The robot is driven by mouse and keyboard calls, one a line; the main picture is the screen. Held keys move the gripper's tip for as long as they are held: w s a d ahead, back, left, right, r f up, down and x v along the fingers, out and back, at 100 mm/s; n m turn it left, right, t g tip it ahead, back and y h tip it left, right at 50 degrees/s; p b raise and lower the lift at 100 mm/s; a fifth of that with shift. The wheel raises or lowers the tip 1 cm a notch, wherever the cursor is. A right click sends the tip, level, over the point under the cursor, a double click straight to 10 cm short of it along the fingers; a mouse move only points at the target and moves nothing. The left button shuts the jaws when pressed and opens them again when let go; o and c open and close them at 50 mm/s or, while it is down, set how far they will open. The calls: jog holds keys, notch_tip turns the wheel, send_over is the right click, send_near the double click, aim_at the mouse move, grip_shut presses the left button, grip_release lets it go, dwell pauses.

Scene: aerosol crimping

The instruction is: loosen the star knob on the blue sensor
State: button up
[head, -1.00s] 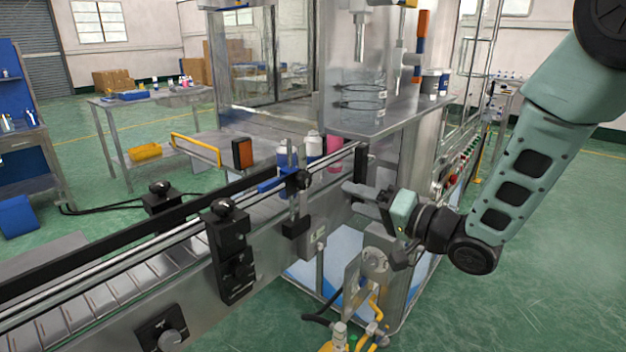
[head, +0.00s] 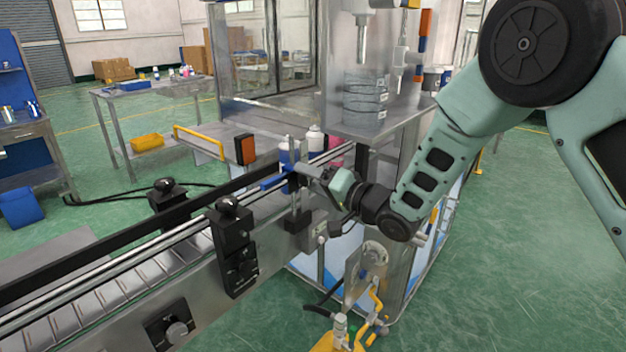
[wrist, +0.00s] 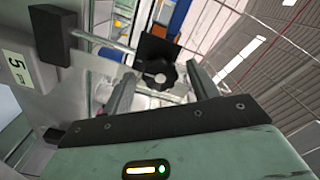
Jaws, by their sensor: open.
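The blue sensor (head: 271,184) sits on a post at the conveyor's near rail in the head view. My gripper (head: 303,172) is at that post, and its fingers hide the star knob there. In the wrist view the black star knob (wrist: 160,74), with a pale metal centre, shows ahead of my gripper (wrist: 162,82). The two grey fingers are apart, one on each side of the knob in the picture. No contact with the knob is visible, and the depth between fingertips and knob is hard to tell.
The conveyor (head: 150,265) with its rails runs from lower left to the machine. A black clamp block (head: 232,250) stands on its near side. White-capped bottles (head: 314,140) stand behind the post. A yellow-based device (head: 345,338) is below. The floor at right is clear.

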jog(key=c, duration=1)
jog(key=shift+f+b, duration=0.1)
jog(key=shift+b, duration=0.3)
jog(key=n+b, duration=0.3)
jog(key=shift+f, duration=0.15)
jog(key=n+b, duration=0.6)
jog(key=b, duration=0.1)
jog(key=shift+n, duration=0.3)
jog(key=n+b, duration=0.4)
jog(key=shift+b, duration=0.4)
jog(key=n+b, duration=0.3)
jog(key=n, duration=0.1)
jog(key=shift+r+b, duration=0.2)
jog(key=shift+b, duration=0.1)
jog(key=shift+r, duration=0.1)
